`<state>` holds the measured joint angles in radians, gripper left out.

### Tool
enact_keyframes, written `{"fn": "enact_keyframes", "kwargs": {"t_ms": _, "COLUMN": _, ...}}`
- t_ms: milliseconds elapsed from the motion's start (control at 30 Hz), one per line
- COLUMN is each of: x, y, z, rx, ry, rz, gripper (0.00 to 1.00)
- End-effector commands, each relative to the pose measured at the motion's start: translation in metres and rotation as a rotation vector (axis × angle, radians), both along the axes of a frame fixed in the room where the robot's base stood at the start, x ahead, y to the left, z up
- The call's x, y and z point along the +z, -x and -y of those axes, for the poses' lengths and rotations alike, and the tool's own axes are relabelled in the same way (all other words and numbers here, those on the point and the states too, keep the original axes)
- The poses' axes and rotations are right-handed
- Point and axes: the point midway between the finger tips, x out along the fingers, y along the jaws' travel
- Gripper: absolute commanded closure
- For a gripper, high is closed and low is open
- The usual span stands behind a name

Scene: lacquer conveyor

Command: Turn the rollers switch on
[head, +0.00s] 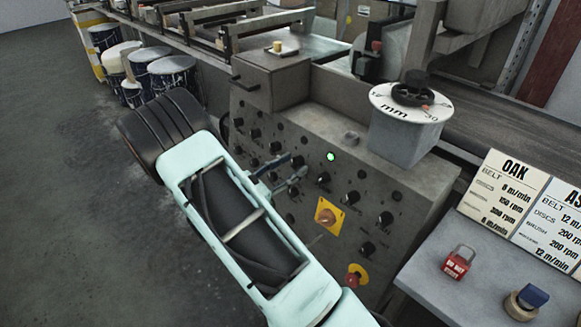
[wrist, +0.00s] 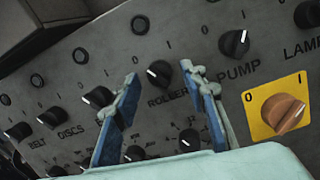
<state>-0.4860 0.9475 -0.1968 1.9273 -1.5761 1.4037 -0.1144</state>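The rollers switch (wrist: 158,73) is a black knob on the grey panel, with ROLLERS printed below it, partly covered by a finger. Its white pointer mark is on its left side, towards the 0. My gripper (wrist: 161,76) is open, its two blue-padded fingers on either side of the knob in the wrist view. Contact cannot be told. In the head view my gripper (head: 294,167) reaches the panel's knob row from the left, and the fingers partly hide that part of the panel.
The pump knob (wrist: 234,43) is right of the rollers switch, its mark towards 1. An orange knob on a yellow plate (wrist: 250,125) is lower right. The discs knob (wrist: 52,118) is left. A green lamp (head: 331,156) glows on the panel. A red padlock (head: 458,263) lies right.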

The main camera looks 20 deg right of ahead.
Motion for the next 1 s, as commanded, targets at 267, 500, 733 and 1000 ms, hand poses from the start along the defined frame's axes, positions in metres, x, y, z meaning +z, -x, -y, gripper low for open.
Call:
{"fn": "enact_keyframes", "kwargs": {"t_ms": 267, "x": 0.0002, "y": 0.0001, "z": -0.0002, "rx": 0.000, "ry": 0.000, "rz": 0.000, "gripper": 0.85}}
{"fn": "enact_keyframes", "kwargs": {"t_ms": 500, "x": 0.0000, "y": 0.0001, "z": -0.0003, "rx": -0.001, "ry": -0.001, "rz": 0.001, "gripper": 1.00}}
{"fn": "enact_keyframes", "kwargs": {"t_ms": 733, "x": -0.0011, "y": -0.0003, "z": -0.0003, "rx": -0.008, "ry": -0.016, "rz": 0.040, "gripper": 1.00}}
{"fn": "enact_keyframes", "kwargs": {"t_ms": 1000, "x": -0.0025, "y": -0.0014, "z": -0.0014, "rx": -0.038, "ry": -0.078, "rz": 0.193, "gripper": 1.00}}
